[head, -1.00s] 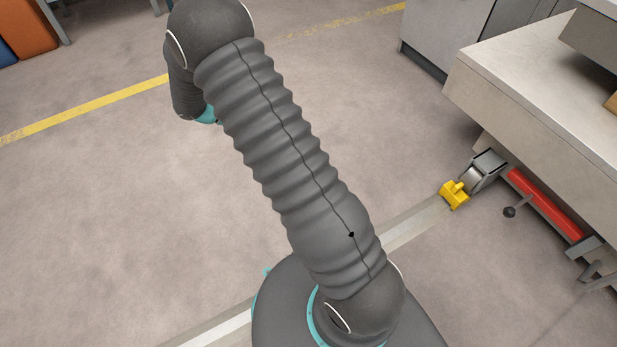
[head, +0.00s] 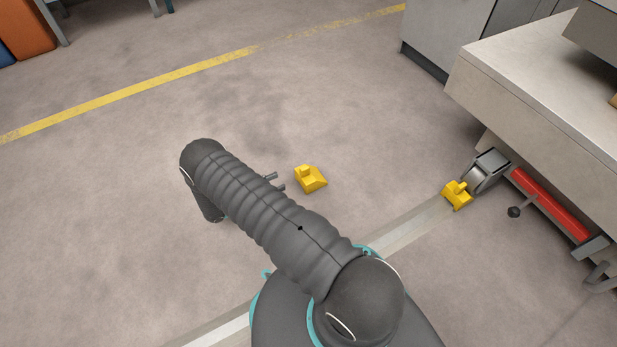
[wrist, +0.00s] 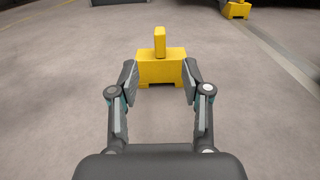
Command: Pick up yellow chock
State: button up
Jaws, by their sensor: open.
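A yellow chock (head: 311,180) with a small upright tab lies alone on the floor, just right of my forearm in the head view. It also shows in the wrist view (wrist: 161,68), straight ahead with its tab up. My gripper (wrist: 159,78) is open and low over the floor, its fingers pointing at this chock. The fingertips reach the chock's near side, with its body at or just beyond them; I cannot tell whether they touch it. In the head view, only the gripper's finger ends (head: 276,181) show past my arm. A second yellow chock (head: 456,195) sits against a wheel at the right.
The wheel (head: 487,171) is under a grey machine bench (head: 530,90) at the right, near a red bar (head: 549,203). A grey cabinet (head: 447,35) stands behind. A yellow floor line (head: 130,91) crosses the back. The floor around the near chock is clear.

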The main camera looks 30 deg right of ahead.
send_near(311, 173)
jog(key=d+r, duration=0.3)
jog(key=shift+w+d+r, duration=0.1)
jog(key=shift+w+d, duration=0.1)
jog(key=shift+d, duration=0.1)
jog(key=shift+w+d+r, duration=0.1)
jog(key=shift+d+r, duration=0.05)
jog(key=shift+d, duration=1.25)
jog(key=shift+d+r, duration=0.15)
jog(key=shift+d, duration=1.3)
grip_shut()
